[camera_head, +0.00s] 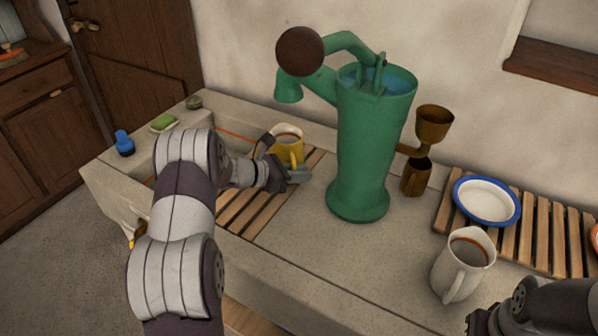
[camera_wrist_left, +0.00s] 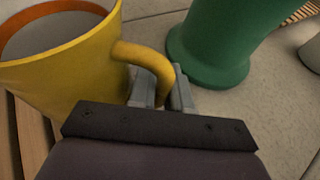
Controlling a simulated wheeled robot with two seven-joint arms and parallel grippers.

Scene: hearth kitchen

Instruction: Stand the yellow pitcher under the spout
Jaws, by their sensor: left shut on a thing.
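The yellow pitcher (camera_head: 287,150) is upright over the wooden slats at the back of the sink, a little to the left of the green pump. Its spout (camera_head: 288,90) hangs above and close to the pitcher in the picture. My left gripper (camera_head: 300,174) is shut on the pitcher's handle, which shows between the fingers in the left wrist view (camera_wrist_left: 150,62). I cannot tell if the pitcher's base touches the slats. My right gripper (camera_head: 478,322) shows only partly at the bottom right; its fingers are not clear.
A white jug (camera_head: 462,265) stands on the counter at right. A blue-rimmed plate (camera_head: 486,201) lies on a slatted rack (camera_head: 541,236). A brown metal funnel-like piece (camera_head: 433,125) is right of the green pump (camera_head: 360,160). A blue bottle (camera_head: 124,144) stands at left.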

